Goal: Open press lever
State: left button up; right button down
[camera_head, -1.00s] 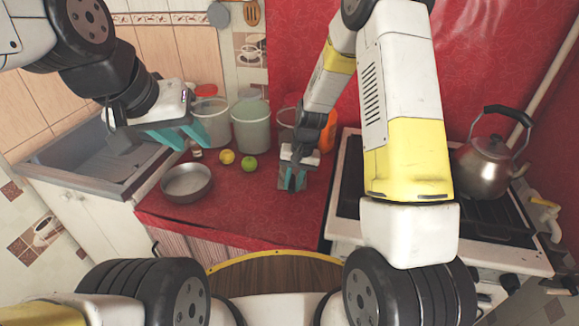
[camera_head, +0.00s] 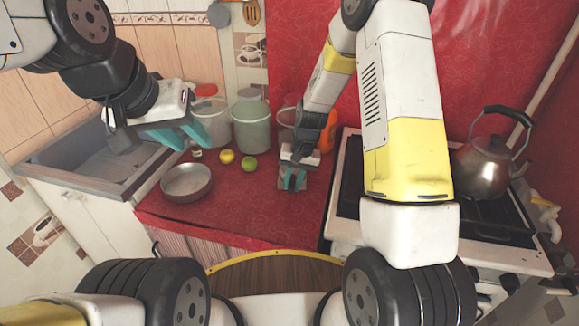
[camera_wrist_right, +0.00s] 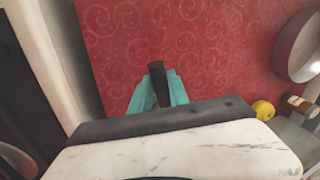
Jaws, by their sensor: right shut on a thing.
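My right gripper (camera_head: 292,180) is low over the red counter, between the fruit and the stove, with its teal fingers pointing down. In the right wrist view the teal fingers (camera_wrist_right: 157,92) are shut on a dark, narrow bar (camera_wrist_right: 157,78), which sticks out past the fingertips. The bar may be the press lever; the rest of it is hidden by my gripper, so I cannot tell its angle. My left gripper (camera_head: 180,135) hangs over the counter near the sink, its teal fingers apart and empty.
A metal pan (camera_head: 186,183), a yellow fruit (camera_head: 227,157) and a green fruit (camera_head: 249,164) are left of my right gripper. Canisters (camera_head: 251,128) stand behind. The stove with a kettle (camera_head: 486,165) is to the right. The counter front (camera_head: 240,205) is clear.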

aim_at(293, 175)
jog(key=w+r+g, duration=0.1)
jog(key=r, duration=0.1)
jog(key=w+r+g, duration=0.1)
jog(key=r+g, duration=0.1)
jog(key=r, duration=0.1)
jog(key=w+r+g, duration=0.1)
jog(key=r+g, duration=0.1)
jog(key=r, duration=0.1)
jog(key=shift+w+d+y, duration=0.15)
jog(key=shift+w+y, duration=0.05)
jog(key=shift+y, duration=0.1)
jog(key=shift+w+d+r+m+g, duration=0.15)
jog(key=shift+w+r+g, duration=0.25)
jog(key=shift+r+g, duration=0.2)
jog(key=shift+w+r+m+g, duration=0.15)
jog(key=shift+w+r+g, duration=0.2)
jog(key=shift+r+g, duration=0.2)
